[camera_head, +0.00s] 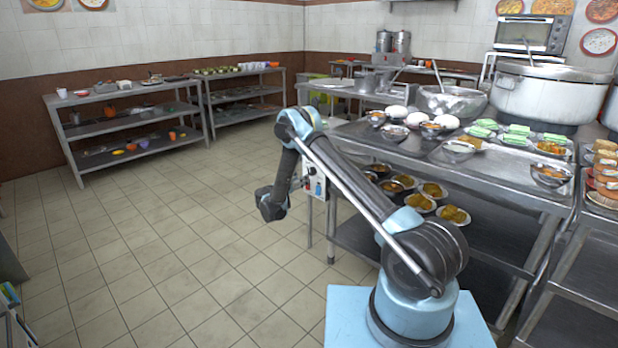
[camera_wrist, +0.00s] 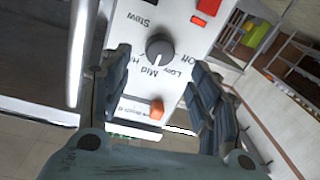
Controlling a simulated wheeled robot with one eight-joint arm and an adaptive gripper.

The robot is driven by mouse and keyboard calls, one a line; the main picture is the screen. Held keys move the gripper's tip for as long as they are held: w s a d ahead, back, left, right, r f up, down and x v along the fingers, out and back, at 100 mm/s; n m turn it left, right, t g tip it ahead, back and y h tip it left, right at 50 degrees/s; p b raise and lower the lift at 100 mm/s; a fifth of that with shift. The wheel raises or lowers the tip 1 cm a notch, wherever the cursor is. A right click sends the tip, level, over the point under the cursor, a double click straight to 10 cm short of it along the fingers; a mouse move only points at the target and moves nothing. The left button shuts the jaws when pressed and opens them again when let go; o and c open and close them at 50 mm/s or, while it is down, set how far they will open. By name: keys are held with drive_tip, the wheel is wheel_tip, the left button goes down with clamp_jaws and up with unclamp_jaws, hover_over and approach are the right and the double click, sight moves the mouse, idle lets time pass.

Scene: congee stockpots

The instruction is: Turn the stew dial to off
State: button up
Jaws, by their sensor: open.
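The stew dial (camera_wrist: 160,47) is a round dark grey knob on a white control box (camera_wrist: 205,42) in the wrist view. Printed words Stew, Off, Low, Mid and Hi, the last partly hidden, stand around it. I cannot tell for sure which word its pointer faces. My gripper (camera_wrist: 161,60) is open, with one finger to the left of the dial and one to the right, apart from it. In the head view the control box (camera_head: 315,184) hangs at the left end of the steel counter, partly hidden by my arm.
The box also carries an orange-red knob (camera_wrist: 157,108) and a red switch (camera_wrist: 208,7). The steel counter (camera_head: 480,165) holds bowls, plates and a large stockpot (camera_head: 548,95). Shelves (camera_head: 125,125) stand at the back left. The tiled floor to the left is clear.

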sight(310, 173)
drive_tip(key=x, duration=0.7)
drive_tip(key=shift+w+d, duration=0.15)
drive_tip(key=c, duration=1.1)
